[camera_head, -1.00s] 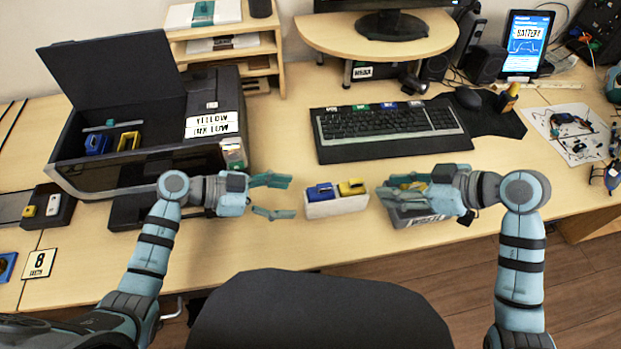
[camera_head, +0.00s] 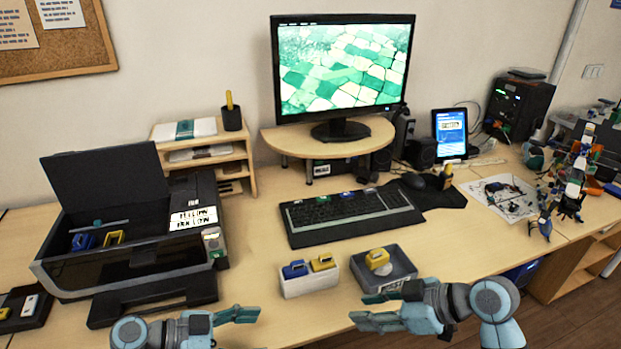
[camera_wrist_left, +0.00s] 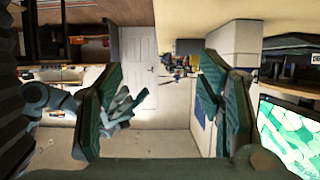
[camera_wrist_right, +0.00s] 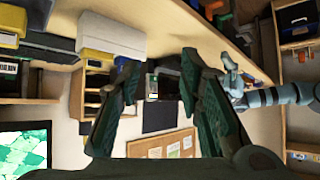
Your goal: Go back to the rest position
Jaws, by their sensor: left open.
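My right gripper (camera_head: 362,308) is open and empty in front of the grey tray, apart from it. In the right wrist view its two fingers (camera_wrist_right: 155,100) stand wide apart with nothing between them. My left gripper (camera_head: 248,318) is open and empty, left of the right one and in front of the white holder. Its spread fingers also show in the left wrist view (camera_wrist_left: 160,100). A yellow servo (camera_head: 377,258) sits inside the grey tray (camera_head: 405,262). A blue servo (camera_head: 294,269) and another yellow one (camera_head: 322,262) sit in the white holder (camera_head: 310,285).
The open printer (camera_head: 130,265) stands at the left with blue and yellow pieces inside. The keyboard (camera_head: 350,213) lies behind the tray, below the monitor (camera_head: 343,65). The table's front edge runs just under my grippers. Electronics clutter the right side.

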